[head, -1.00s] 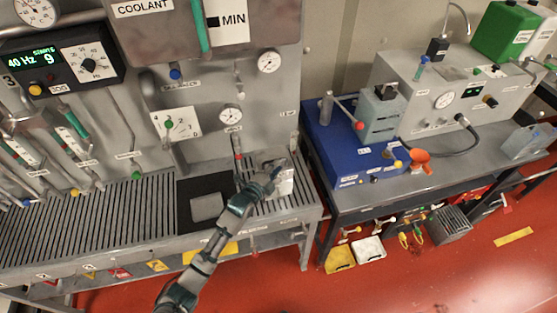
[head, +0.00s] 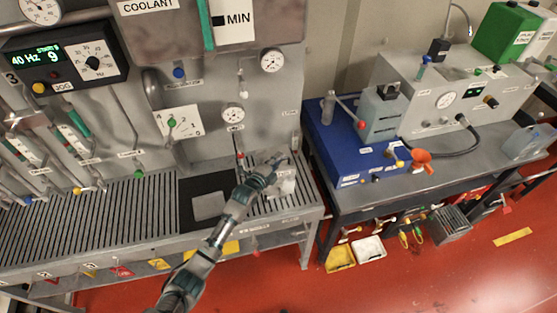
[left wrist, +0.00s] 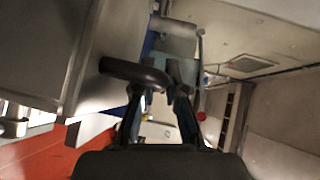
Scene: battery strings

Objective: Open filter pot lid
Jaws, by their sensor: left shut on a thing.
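The filter pot (head: 287,185) is a small light grey pot with a label, at the right end of the slatted bench. My left gripper (head: 279,161) is at the top of the pot, reaching in from the lower left. In the left wrist view, a dark curved handle (left wrist: 130,71) runs from a large grey surface (left wrist: 50,45) to between my fingertips (left wrist: 160,82). The gripper is shut on this handle. The hand partly hides the pot's top, so I cannot tell how far the lid is raised. My right gripper is not in view.
A dark mat with a grey square plate (head: 209,206) lies left of the pot. A gauge (head: 233,116) and a red-tipped lever (head: 240,155) are on the panel behind. A blue unit (head: 345,155) stands on the separate table to the right, across a narrow gap.

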